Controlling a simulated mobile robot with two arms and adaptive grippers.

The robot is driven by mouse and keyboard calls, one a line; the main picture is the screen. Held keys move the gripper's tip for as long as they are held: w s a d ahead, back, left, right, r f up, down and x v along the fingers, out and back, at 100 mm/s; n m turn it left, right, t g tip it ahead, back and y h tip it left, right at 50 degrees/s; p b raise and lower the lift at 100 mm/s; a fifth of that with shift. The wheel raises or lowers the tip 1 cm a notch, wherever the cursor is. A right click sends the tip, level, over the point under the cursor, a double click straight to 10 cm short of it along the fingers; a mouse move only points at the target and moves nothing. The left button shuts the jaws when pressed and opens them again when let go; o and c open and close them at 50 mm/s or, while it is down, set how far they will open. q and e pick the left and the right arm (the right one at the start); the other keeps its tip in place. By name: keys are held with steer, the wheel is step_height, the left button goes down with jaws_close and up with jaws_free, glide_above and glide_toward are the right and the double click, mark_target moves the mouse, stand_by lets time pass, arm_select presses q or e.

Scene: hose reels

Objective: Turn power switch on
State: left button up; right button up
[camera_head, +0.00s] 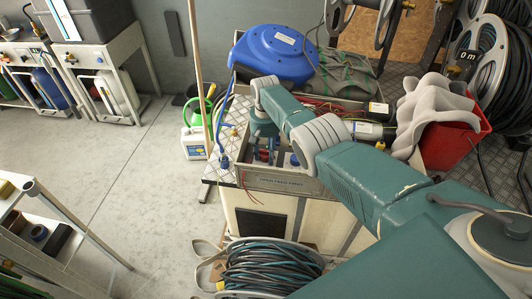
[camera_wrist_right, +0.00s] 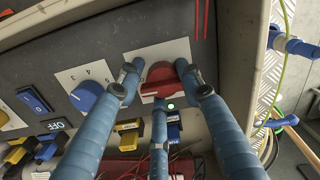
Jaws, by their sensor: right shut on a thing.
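A red rotary switch knob (camera_wrist_right: 157,82) sits on a white plate on a dark grey panel in the right wrist view. My right gripper (camera_wrist_right: 158,78) is shut on this red knob, with blue fingers on its left and right and a third finger below. A small green light (camera_wrist_right: 170,106) glows just under the knob. In the head view my right gripper (camera_head: 262,130) reaches down into the open metal box (camera_head: 270,183) on the bench; the knob is hidden there. My left gripper is not in view.
Left of the red knob are a blue rotary knob (camera_wrist_right: 88,97), a blue rocker switch (camera_wrist_right: 33,101) and an OFF label (camera_wrist_right: 57,125). A blue hose reel (camera_head: 275,53) stands behind the box, and a red bin (camera_head: 462,140) is at right.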

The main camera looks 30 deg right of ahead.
mark_target(265, 151)
steer(key=shift+w+r, duration=0.3)
steer(key=shift+w, duration=0.1)
steer(key=o, duration=1)
steer(key=shift+f, duration=0.2)
step_height(265, 151, up, 12)
